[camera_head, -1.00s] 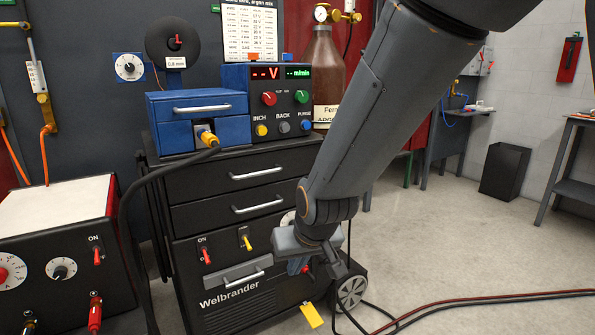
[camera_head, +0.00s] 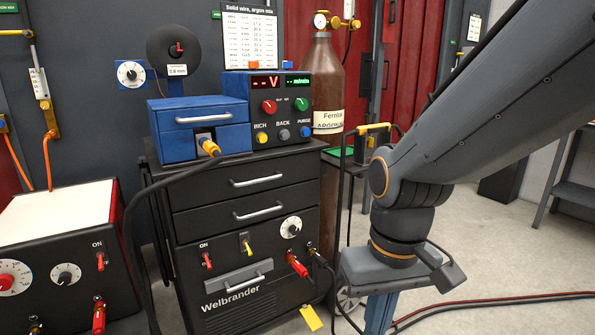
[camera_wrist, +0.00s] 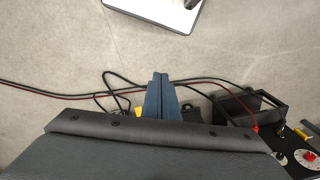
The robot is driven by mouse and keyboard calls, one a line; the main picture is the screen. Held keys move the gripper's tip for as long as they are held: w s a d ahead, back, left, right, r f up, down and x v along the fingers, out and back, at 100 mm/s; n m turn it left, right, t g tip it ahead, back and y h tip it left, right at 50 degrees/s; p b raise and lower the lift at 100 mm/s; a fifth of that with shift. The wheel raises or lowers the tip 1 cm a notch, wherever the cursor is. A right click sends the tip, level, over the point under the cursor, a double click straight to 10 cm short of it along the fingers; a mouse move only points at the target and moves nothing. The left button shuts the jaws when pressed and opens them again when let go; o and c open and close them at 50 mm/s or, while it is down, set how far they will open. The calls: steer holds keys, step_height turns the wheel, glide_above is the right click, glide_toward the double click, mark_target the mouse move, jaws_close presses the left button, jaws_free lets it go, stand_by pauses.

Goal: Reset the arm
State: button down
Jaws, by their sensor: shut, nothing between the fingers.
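My gripper (camera_head: 379,312) points down to the right of the black Welbrander welding cabinet (camera_head: 245,215). Its blue fingers run to the bottom edge of the head view, so the tips are cut off there. In the wrist view the two blue fingers of my gripper (camera_wrist: 161,77) are pressed together with nothing between them, over the floor. My grey arm comes down from the upper right of the head view and hides part of the room behind it.
A red-plugged cable (camera_head: 297,265) leaves the cabinet front beside my gripper. Red and black cables (camera_wrist: 60,92) lie on the floor below. A brown gas bottle (camera_head: 328,80) stands behind the cabinet. Open floor (camera_head: 480,250) lies at right.

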steer(key=d+r+m+p, duration=0.2)
steer(key=d+r+p, duration=0.5)
steer(key=p, duration=0.6)
steer(key=shift+s+d+h, duration=0.15)
steer(key=shift+d+h, duration=0.05)
steer(key=shift+h, duration=0.1)
steer(key=shift+r, duration=0.1)
